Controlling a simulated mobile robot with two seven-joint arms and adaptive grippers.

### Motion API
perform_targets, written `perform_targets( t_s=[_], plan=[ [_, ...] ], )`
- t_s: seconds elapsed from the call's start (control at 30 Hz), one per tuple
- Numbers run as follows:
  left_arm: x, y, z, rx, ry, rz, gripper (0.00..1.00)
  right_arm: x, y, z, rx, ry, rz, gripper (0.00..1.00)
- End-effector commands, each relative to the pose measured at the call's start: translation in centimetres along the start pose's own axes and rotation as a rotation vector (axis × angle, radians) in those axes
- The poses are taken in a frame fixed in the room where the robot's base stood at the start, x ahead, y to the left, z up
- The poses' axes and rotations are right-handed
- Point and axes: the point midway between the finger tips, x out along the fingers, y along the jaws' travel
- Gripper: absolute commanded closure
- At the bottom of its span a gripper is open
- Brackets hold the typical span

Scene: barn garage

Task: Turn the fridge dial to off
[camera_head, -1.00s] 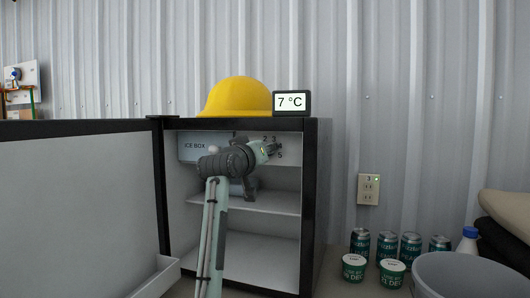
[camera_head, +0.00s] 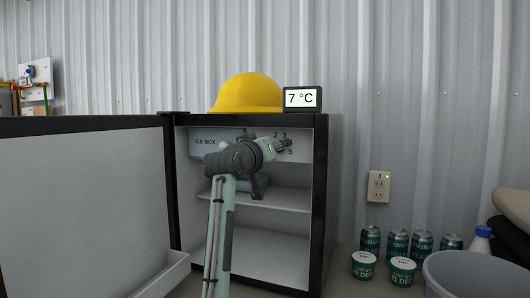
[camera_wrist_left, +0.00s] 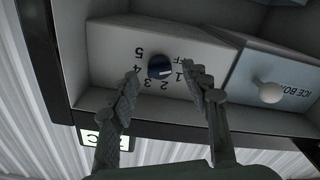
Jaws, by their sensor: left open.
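A small dark blue dial (camera_wrist_left: 159,66) sits on a pale panel inside the open fridge (camera_head: 321,200), in the left wrist view. Numbers 1 to 5 and a partly covered OFF label (camera_wrist_left: 183,62) ring it. The exact direction of its pointer is hard to tell. My left gripper (camera_wrist_left: 160,72) is open, with one fingertip on each side of the dial. Contact with the dial cannot be made out. In the head view my left gripper (camera_head: 287,145) reaches in at the top right of the fridge and hides the dial. My right gripper is not in view.
A shelf (camera_head: 285,200) lies below the arm. The fridge door (camera_head: 80,210) stands open at left. A yellow helmet (camera_head: 247,93) and a 7 °C display (camera_head: 302,98) are on top.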

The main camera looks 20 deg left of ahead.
Motion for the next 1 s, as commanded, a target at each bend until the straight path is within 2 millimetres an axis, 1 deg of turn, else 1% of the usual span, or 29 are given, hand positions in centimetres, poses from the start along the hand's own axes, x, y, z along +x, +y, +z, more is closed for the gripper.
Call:
perform_targets(
  t_s=[0.03, 0.3, 0.4, 0.5, 0.67, 1.0],
  plan=[
    [-1.0, 0.0, 0.0, 0.001, 0.003, 0.000, 0.52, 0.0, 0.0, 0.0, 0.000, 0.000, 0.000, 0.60],
    [-6.8, 0.0, 0.0, 0.001, 0.001, 0.000, 0.52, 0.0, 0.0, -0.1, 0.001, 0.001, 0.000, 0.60],
    [-8.4, 0.0, 0.0, 0.001, 0.001, 0.001, 0.52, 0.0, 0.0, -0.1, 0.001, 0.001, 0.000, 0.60],
    [-9.6, 0.0, 0.0, 0.000, 0.001, 0.001, 0.52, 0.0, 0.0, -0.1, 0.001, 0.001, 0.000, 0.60],
    [-10.3, 0.0, 0.1, 0.000, -0.001, 0.000, 0.52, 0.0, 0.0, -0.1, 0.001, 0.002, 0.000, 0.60],
    [-10.3, 0.0, 0.1, 0.000, -0.001, 0.000, 0.52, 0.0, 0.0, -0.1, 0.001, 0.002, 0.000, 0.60]
  ],
)
